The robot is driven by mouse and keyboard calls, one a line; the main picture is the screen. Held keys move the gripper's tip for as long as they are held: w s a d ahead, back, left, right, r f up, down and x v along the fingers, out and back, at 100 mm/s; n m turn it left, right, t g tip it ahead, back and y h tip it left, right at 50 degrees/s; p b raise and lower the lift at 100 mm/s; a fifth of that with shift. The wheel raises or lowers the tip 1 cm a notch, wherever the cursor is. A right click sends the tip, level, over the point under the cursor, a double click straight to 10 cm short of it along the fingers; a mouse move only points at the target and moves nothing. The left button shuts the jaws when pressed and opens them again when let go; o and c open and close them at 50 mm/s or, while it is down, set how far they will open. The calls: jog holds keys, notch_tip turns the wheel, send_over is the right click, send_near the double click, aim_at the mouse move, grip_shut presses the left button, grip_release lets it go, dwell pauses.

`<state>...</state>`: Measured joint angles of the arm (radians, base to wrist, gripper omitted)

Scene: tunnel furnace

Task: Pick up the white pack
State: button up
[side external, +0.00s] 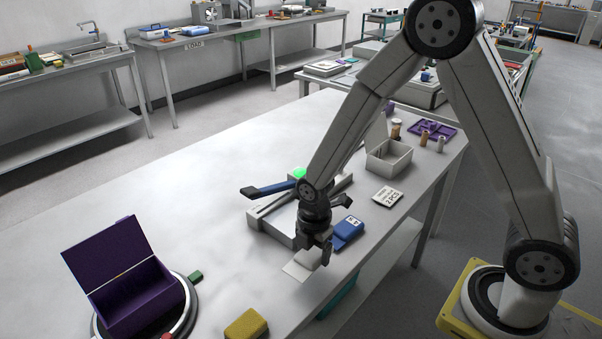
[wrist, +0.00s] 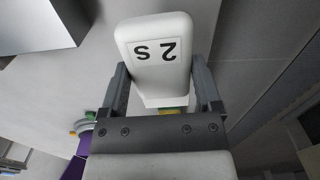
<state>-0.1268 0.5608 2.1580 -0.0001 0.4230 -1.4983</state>
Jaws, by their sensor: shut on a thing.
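The white pack (wrist: 158,75) has rounded edges and a label with dark characters. In the wrist view it sits between the two fingers of my gripper (wrist: 161,82), which is shut on it. In the side external view my gripper (side external: 315,254) points down, low over the table near its front edge. A pale patch (side external: 298,270) shows just left of and below the fingers there; I cannot tell how much of it is the pack. The gripper partly hides this spot.
A blue labelled pack (side external: 348,230) lies close to the right of my gripper. A grey frame-like fixture with a blue handle (side external: 268,189) stands behind. An open purple box (side external: 140,297), a yellow block (side external: 246,325) and a white open box (side external: 389,160) stand further off. The table's left middle is clear.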

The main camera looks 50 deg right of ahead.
aim_at(313, 251)
jog(key=shift+r, duration=2.65)
